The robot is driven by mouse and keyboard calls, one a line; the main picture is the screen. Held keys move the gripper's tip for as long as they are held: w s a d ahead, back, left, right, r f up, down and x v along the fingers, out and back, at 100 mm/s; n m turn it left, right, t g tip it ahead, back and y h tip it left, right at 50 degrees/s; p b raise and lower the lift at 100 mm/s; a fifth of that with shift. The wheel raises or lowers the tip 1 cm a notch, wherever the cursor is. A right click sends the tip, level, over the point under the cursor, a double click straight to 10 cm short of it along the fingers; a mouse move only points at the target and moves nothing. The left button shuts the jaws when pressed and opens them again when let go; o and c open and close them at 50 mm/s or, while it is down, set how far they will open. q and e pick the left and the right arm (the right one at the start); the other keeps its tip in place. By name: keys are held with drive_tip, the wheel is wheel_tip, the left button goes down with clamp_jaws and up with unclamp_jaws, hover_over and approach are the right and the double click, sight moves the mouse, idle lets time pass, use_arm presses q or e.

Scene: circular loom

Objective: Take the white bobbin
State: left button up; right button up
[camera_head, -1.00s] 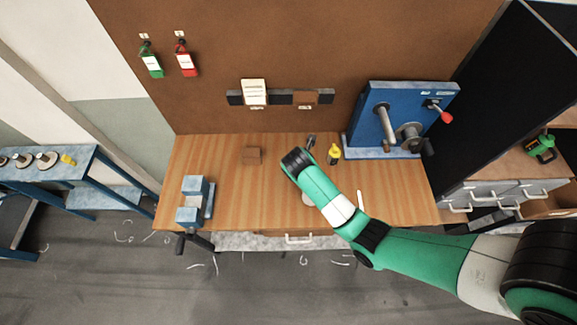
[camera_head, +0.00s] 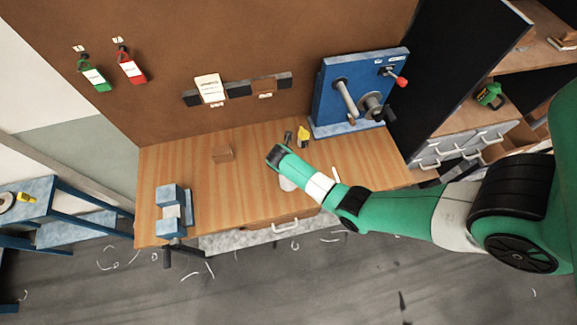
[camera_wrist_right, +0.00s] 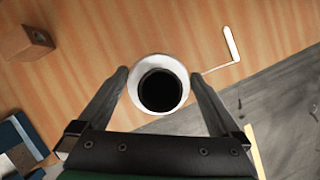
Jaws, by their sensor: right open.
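The white bobbin (camera_wrist_right: 157,62) shows in the right wrist view as a white ring with a dark round centre, above the wooden tabletop. Part of a white object (camera_head: 288,184), probably the bobbin, shows under my right arm in the head view. My right gripper (camera_wrist_right: 160,76) is open, with one finger on each side of the bobbin. Gaps seem to show at the fingertips; I cannot tell their height against it. In the head view my right arm hides the gripper. My left gripper is not in view.
A brown block (camera_head: 222,154) and a blue vise (camera_head: 171,213) stand on the bench's left. A yellow bottle (camera_head: 303,137) is behind my right wrist. The blue crank machine (camera_head: 350,91) stands at the back right. A thin white bent rod (camera_wrist_right: 231,45) lies near the bobbin.

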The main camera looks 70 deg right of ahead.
drive_tip(key=b+x, duration=0.1)
drive_tip(key=x, duration=0.2)
clamp_jaws()
idle(0.5)
